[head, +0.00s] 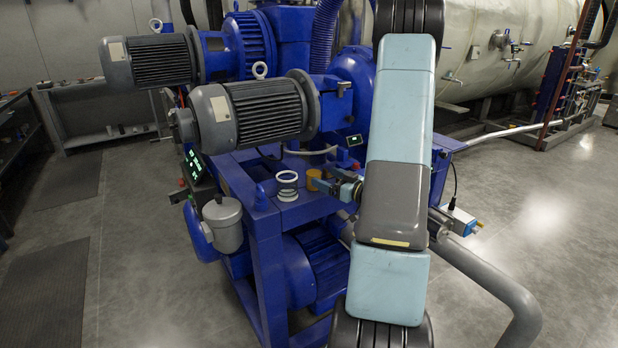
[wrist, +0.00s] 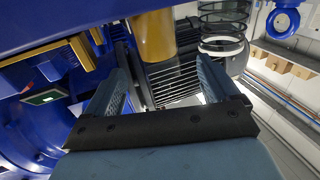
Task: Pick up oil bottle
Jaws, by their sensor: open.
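The oil bottle (head: 313,179) is an amber-yellow cylinder, apparently the task's bottle, on the blue machine frame in the head view. In the wrist view the bottle (wrist: 153,36) appears at the top, ahead of and between the finger directions; its far end is cut off by the picture edge. My gripper (head: 327,186) is just right of the bottle in the head view, partly hidden by my arm. In the wrist view my gripper (wrist: 164,76) has its two fingers spread, with nothing between them. I cannot tell how far the fingertips are from the bottle.
A white-ringed coil (head: 288,186) stands left of the bottle and also shows in the wrist view (wrist: 223,28). A large grey motor (head: 255,110) overhangs behind. A grey canister (head: 222,224) hangs at left. Brass-coloured parts (wrist: 58,63) lie near the left finger.

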